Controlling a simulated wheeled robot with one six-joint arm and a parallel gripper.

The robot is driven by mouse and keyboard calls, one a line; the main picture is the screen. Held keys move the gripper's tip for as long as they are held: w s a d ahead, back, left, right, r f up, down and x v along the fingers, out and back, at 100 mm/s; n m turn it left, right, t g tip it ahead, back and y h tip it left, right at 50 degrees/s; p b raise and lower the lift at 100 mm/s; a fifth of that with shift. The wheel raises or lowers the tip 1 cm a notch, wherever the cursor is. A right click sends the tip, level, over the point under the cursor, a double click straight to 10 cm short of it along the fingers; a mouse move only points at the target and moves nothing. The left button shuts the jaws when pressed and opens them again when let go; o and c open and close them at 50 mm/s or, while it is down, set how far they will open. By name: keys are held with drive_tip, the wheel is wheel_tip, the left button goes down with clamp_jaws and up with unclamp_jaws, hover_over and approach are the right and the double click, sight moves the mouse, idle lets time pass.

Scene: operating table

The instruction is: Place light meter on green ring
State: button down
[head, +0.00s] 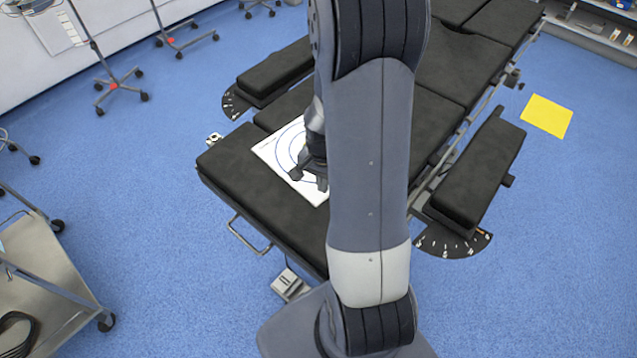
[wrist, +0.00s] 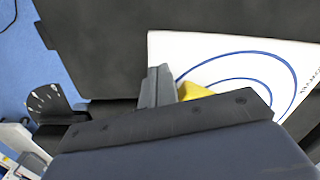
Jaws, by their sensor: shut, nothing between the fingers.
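A white sheet with blue rings (head: 271,149) lies on the black operating table and also shows in the wrist view (wrist: 215,52). My gripper (head: 310,177) is over the sheet, shut and empty; in the wrist view its finger end (wrist: 157,86) shows at the sheet's left edge. A yellow thing (wrist: 193,91) shows beside the finger, mostly hidden by my gripper. I cannot tell whether it is the light meter or a mark on the sheet. No green ring is visible; my arm and gripper cover part of the sheet.
The black operating table (head: 237,160) has side pads at left and right (head: 478,170). A yellow square (head: 547,116) lies on the blue floor at right. A metal cart (head: 40,285) stands at lower left. Wheeled stands are at upper left.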

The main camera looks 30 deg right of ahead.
drive_tip(key=shift+w+d, duration=0.35)
drive_tip(key=shift+d, duration=0.2)
drive_tip(key=shift+w+d, duration=0.5)
drive_tip(key=shift+d, duration=0.2)
drive_tip(key=shift+w+d, duration=0.45)
drive_tip(key=shift+d, duration=0.25)
drive_tip(key=shift+a, duration=0.1)
